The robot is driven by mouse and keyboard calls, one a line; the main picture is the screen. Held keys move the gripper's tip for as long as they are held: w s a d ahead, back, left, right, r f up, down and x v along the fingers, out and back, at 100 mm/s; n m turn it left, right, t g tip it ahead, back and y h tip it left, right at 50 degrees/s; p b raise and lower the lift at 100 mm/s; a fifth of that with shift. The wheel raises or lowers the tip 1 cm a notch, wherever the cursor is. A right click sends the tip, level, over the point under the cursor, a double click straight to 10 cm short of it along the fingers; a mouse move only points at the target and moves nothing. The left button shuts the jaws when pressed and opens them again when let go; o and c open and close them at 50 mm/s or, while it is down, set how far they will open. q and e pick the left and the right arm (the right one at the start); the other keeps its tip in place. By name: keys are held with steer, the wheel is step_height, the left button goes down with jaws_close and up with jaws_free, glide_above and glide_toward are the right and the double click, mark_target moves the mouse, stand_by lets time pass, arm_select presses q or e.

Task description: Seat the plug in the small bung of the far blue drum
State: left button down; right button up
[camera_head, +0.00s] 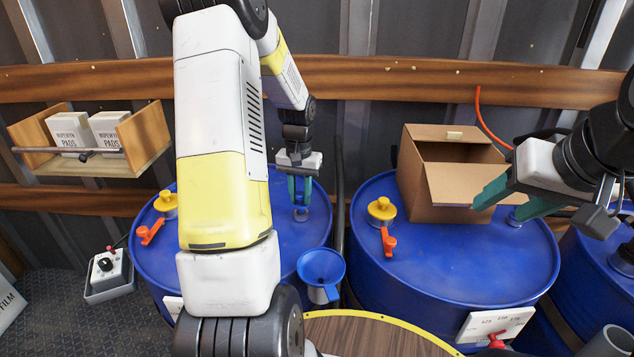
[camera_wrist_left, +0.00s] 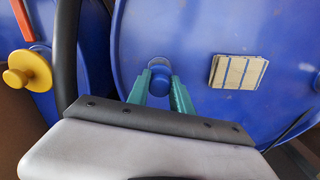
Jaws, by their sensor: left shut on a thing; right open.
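My left gripper (camera_head: 300,190) is shut over the right part of the left blue drum's lid (camera_head: 285,235). In the left wrist view, its green fingers (camera_wrist_left: 160,92) close on a small round blue plug (camera_wrist_left: 159,70) at the lid. A grey round fitting (camera_head: 301,214) shows just below the fingertips in the head view. I cannot tell how deep the plug sits in the small bung, which is mostly hidden. My right gripper (camera_head: 513,198) is open and empty, its green fingers beside the cardboard box on the right blue drum (camera_head: 450,265).
An open cardboard box (camera_head: 425,190), a yellow cap (camera_head: 381,210) and an orange valve (camera_head: 388,242) stand on the right drum. The left drum has a yellow cap (camera_head: 166,203) and an orange valve (camera_head: 150,232). A blue funnel (camera_head: 321,270) hangs between the drums. A black hose (camera_head: 339,200) runs beside my left gripper.

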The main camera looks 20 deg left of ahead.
arm_select(q)
steer(key=shift+f, duration=1.15)
steer(key=c, duration=1.1)
jaws_free()
steer(key=shift+o, duration=0.2)
step_height(320, 180, up, 8)
steer(key=shift+f, duration=0.1)
steer(key=s+d+r+t, duration=0.1)
steer(key=s+d+r, duration=0.25)
steer(key=r, duration=0.25)
steer(key=s+d+r+t, duration=0.2)
steer(key=s+d+r, duration=0.1)
steer(key=s+r, duration=0.25)
steer(key=s+d+r+m+t+h, duration=0.1)
steer(key=s+d+r, duration=0.4)
steer(key=s, duration=0.8)
steer(key=shift+d+r+t+h, duration=0.15)
steer(key=shift+d+t+h, duration=0.35)
steer(key=shift+t, duration=0.6)
